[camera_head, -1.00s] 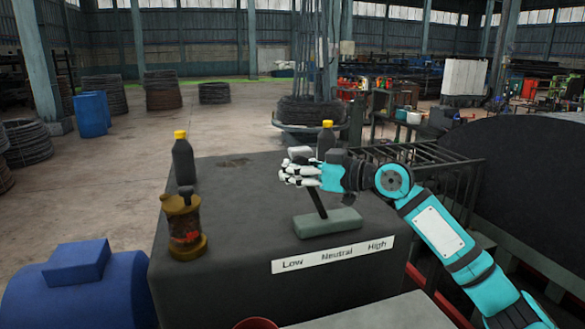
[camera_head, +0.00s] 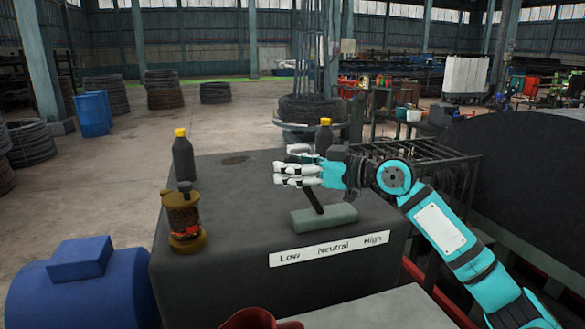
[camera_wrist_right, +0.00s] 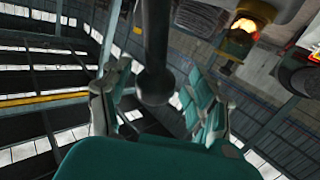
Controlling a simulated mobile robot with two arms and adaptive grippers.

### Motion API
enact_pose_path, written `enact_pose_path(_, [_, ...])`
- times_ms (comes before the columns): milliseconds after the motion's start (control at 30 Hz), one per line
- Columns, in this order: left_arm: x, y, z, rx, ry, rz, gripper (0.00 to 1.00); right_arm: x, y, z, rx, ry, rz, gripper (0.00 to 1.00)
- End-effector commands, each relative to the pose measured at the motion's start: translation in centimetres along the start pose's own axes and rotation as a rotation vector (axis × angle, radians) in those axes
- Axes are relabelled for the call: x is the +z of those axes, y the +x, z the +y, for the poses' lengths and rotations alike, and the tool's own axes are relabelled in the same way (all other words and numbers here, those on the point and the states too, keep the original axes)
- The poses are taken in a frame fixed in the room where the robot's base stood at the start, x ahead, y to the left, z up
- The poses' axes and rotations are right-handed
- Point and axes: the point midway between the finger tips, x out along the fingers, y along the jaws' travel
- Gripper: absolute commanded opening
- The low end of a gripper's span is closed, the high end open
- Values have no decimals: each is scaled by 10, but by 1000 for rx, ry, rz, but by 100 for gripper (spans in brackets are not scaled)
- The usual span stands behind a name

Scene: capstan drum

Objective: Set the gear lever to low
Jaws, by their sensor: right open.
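The gear lever (camera_head: 313,203) is a dark rod on a grey-green base (camera_head: 324,218) on top of the dark cabinet. It leans to the left, toward the Low side. A white label (camera_head: 329,250) below reads Low, Neutral, High from left to right. My right gripper (camera_head: 293,174), with pale fingers, is open at the lever's upper end, which it hides in the head view. In the right wrist view the dark lever (camera_wrist_right: 154,82) stands between the two spread fingers (camera_wrist_right: 158,108). Whether either finger touches it is unclear. My left gripper is not in view.
A dark bottle with a yellow cap (camera_head: 183,157) and a brown lantern-like pot (camera_head: 184,222) stand on the cabinet's left side. Another yellow-capped bottle (camera_head: 325,137) stands behind my right gripper. A dark railing (camera_head: 455,170) lies right. A red object (camera_head: 255,319) shows at the bottom edge.

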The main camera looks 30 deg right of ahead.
Motion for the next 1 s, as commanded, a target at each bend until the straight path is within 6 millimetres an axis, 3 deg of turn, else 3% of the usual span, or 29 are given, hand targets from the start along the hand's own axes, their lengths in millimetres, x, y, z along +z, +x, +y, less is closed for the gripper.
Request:
enact_pose_path(267, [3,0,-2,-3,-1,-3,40,0,-7,2,4,1,0,60])
enact_pose_path(700, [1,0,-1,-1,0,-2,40,2,-80,-1,2,2,-3,60])
enact_pose_path(1000, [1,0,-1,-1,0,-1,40,0,-116,-1,2,-1,1,60])
